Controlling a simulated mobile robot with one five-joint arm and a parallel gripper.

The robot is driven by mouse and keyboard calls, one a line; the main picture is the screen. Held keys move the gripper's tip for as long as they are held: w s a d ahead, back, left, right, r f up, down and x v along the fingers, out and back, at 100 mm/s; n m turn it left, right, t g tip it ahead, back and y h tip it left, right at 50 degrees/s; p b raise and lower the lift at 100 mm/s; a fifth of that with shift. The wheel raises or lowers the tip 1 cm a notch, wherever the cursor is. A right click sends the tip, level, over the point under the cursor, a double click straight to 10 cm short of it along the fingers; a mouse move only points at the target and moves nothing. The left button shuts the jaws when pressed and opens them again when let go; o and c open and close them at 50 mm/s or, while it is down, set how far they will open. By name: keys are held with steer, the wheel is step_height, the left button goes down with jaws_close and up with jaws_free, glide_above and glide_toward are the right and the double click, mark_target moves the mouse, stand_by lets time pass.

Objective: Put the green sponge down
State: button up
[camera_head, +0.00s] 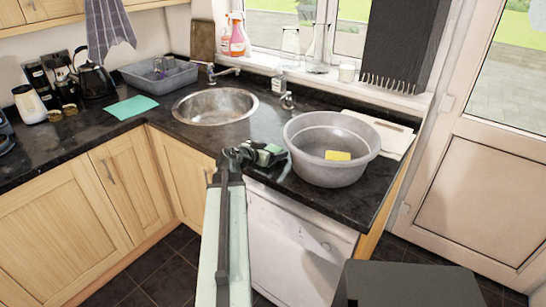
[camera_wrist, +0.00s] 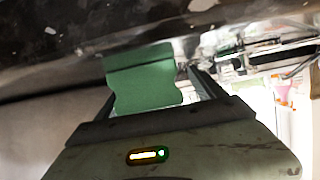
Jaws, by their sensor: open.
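The green sponge (camera_head: 268,152) is at the front part of the dark counter, left of the grey basin. In the wrist view the sponge (camera_wrist: 145,82) lies between my two fingers, with a dark band across its upper part. My gripper (camera_head: 258,155) is open around it at the counter's front edge. A finger shows on each side of the sponge in the wrist view. Whether either finger touches the sponge, and how its underside rests on the counter, I cannot tell.
A grey basin (camera_head: 303,160) with a yellow sponge (camera_head: 338,156) inside stands right of my gripper. A round sink (camera_head: 215,105) is behind left. A teal cloth (camera_head: 131,107) and grey rack (camera_head: 185,78) are further left. Counter between sink and corner is clear.

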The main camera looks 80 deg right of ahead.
mark_target(272, 147)
steer(key=shift+s+r, duration=0.1)
steer(key=shift+s, duration=0.1)
steer(key=c, duration=1.5)
step_height(272, 147, up, 8)
steer(key=p, duration=0.8)
steer(key=shift+w+d, duration=0.15)
steer(key=shift+c, duration=0.2)
steer(key=w+d, duration=0.3)
steer(key=w, duration=0.2)
steer(key=w+d, duration=0.3)
steer(key=w, duration=0.3)
steer(key=w+d+f+b, duration=0.1)
steer(key=w+d, duration=0.2)
steer(key=w, duration=0.2)
steer(key=shift+w, duration=0.25)
steer(key=shift+w+d, duration=0.15)
steer(key=shift+w, duration=0.25)
steer(key=shift+r, duration=0.2)
steer(key=shift+w, duration=0.1)
